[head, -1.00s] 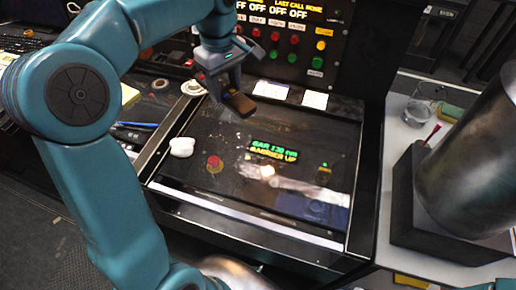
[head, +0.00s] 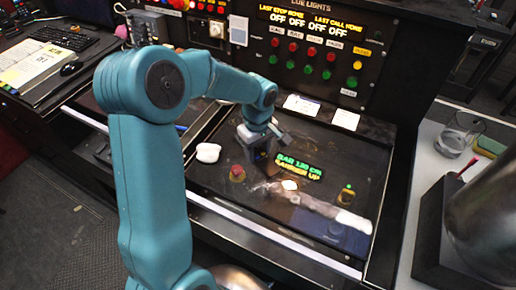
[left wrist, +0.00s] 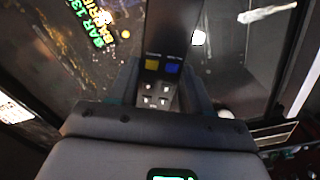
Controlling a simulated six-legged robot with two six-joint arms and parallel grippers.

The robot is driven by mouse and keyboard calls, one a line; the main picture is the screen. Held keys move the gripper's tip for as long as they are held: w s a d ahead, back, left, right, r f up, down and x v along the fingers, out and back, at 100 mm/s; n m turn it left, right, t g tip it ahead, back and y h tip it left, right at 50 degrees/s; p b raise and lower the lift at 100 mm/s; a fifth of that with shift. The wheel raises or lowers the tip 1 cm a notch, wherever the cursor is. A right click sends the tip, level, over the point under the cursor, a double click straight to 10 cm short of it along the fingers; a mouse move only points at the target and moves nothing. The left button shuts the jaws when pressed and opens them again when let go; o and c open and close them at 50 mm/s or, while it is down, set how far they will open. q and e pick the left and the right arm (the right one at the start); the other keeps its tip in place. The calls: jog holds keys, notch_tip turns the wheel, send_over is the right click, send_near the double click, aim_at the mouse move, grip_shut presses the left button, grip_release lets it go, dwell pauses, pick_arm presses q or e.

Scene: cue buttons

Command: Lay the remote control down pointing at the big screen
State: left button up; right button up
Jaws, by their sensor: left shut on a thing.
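The remote control (left wrist: 163,50) is a dark bar with yellow, blue and several pale buttons, seen in the left wrist view. My left gripper (left wrist: 158,88) is shut on it, a finger on each side. In the head view my left gripper (head: 261,152) is low over the dark desk panel, just left of the green and yellow lettering (head: 298,167). The remote is mostly hidden there by the gripper, and I cannot tell whether it touches the panel. A lit cue-light display (head: 310,22) stands at the back; I cannot tell if it is the big screen. My right gripper is not in view.
A white rounded object (head: 207,152) and a red button (head: 237,173) lie left of the gripper. A yellow-topped button (head: 347,192) is to the right. White cards (head: 302,106) lie at the panel's back. A large metal cylinder (head: 490,220) stands far right. The panel's front is clear.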

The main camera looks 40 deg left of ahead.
aim_at(258, 153)
pick_arm(q)
jog(key=shift+s, duration=0.1)
jog(key=shift+f, duration=0.2)
jog(key=o, duration=1.1)
jog(key=shift+o, duration=0.2)
jog(key=shift+r, duration=0.15)
notch_tip(258, 153, up, 12)
